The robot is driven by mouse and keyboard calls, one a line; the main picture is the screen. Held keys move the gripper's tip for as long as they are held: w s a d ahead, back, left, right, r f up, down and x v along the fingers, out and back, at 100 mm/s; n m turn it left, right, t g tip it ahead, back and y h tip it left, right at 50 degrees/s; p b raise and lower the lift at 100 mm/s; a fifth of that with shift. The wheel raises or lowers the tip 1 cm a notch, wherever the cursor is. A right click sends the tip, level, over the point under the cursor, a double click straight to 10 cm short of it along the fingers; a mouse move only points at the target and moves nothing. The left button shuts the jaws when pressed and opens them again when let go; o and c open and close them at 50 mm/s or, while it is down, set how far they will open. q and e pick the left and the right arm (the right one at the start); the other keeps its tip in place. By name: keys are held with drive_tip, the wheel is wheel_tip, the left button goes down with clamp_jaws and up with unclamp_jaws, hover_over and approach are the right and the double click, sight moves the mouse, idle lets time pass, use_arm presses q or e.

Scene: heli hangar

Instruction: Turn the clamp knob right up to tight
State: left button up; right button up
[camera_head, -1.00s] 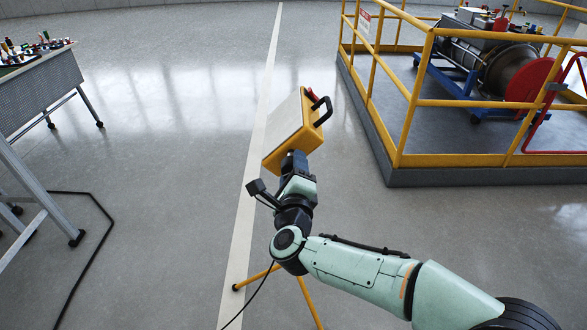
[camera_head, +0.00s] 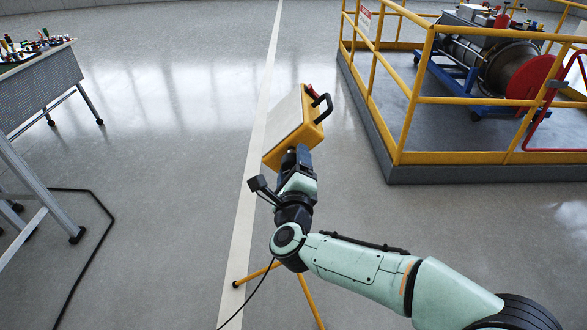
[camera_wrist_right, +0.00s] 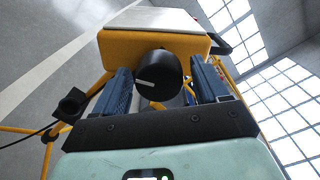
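The black round clamp knob (camera_wrist_right: 156,76) with a white pointer line is on the near face of a yellow case (camera_head: 316,134). The line points left and slightly down in the right wrist view. The case has a pale top panel and a black handle, and also shows in the right wrist view (camera_wrist_right: 115,52). My right gripper (camera_head: 296,151) is at the near end of the case. Its two blue-padded fingers are open, one on each side of the knob, with a narrow gap visible on the right. In the head view the gripper hides the knob. My left gripper is not in view.
Yellow tripod legs (camera_head: 309,298) stand under the case. A yellow railing (camera_head: 409,105) encloses a raised platform with machinery at right. A grey table (camera_head: 44,88) with small coloured items stands at left. A black cable (camera_head: 85,262) lies on the floor. The floor between is clear.

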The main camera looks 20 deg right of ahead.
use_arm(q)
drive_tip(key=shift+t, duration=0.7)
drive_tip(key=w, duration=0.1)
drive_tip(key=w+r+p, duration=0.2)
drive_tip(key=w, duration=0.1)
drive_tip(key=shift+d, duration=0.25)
use_arm(e)
drive_tip(key=v, duration=1.3)
drive_tip(key=shift+s, duration=0.2)
drive_tip(key=shift+a, duration=0.1)
